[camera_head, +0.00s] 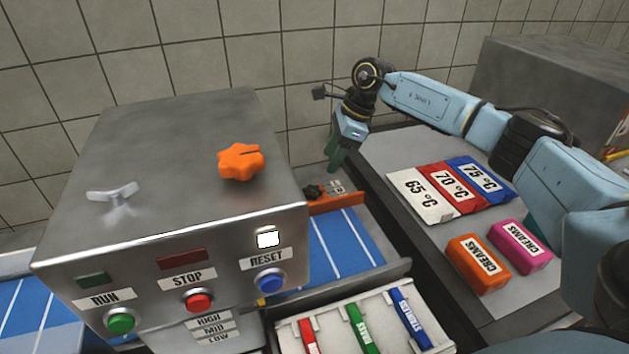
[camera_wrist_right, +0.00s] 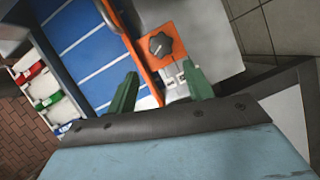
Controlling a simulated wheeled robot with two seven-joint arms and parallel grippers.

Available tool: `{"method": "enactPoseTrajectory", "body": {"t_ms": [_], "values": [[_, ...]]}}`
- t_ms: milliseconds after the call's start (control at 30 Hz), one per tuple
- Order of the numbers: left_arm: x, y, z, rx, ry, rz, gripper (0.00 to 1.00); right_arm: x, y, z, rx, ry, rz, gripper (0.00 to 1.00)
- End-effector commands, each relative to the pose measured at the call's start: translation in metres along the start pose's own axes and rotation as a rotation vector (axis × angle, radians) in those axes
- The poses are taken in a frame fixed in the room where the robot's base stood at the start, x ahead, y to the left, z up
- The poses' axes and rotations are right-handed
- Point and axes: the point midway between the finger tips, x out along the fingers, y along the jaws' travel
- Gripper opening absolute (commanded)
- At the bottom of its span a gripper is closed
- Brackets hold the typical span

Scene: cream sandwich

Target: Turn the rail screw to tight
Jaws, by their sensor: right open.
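The rail screw (camera_head: 313,191) is a small dark knob on an orange rail (camera_head: 338,203) beside the blue belt, behind the metal machine box. In the right wrist view the screw (camera_wrist_right: 160,44) shows as a round black knob with a pale pointer line, on an orange plate. A small light label plate (camera_head: 337,186) sits beside it; its text is too small to read. My right gripper (camera_head: 337,160) points down just above and behind the screw. In the wrist view its green fingers (camera_wrist_right: 161,82) are apart and empty, with the knob beyond their tips. My left gripper is not in view.
The metal box (camera_head: 180,160) with an orange star knob (camera_head: 241,161) and buttons stands left of the rail. The blue belt (camera_head: 345,243) is bare here. A grey side table (camera_head: 410,150) holds temperature cards and two CREAMS packs (camera_head: 479,262). A tray (camera_head: 375,335) holds coloured labelled pieces.

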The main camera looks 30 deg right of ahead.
Motion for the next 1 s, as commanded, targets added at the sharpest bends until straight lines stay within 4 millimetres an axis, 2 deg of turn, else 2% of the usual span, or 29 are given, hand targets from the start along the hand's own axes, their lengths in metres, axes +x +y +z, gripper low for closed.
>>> {"method": "enactPoseTrajectory", "body": {"t_ms": [33,200,433,600,867,1000], "values": [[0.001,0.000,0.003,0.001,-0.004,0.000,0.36,0.013,0.001,0.000,0.000,0.000,0.005,0.52],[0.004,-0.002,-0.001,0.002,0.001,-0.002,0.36,0.050,0.001,0.000,0.002,0.000,0.004,0.52],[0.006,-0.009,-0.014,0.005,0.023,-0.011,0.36,0.083,0.000,0.001,0.000,-0.002,0.001,0.52],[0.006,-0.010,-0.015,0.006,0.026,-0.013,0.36,0.092,0.000,0.000,0.001,-0.002,0.000,0.52],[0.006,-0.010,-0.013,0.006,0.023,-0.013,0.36,0.092,0.000,0.001,0.001,-0.002,0.000,0.52],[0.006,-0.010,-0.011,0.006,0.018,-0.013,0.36,0.092,0.000,0.001,0.001,-0.002,0.000,0.35]]}}
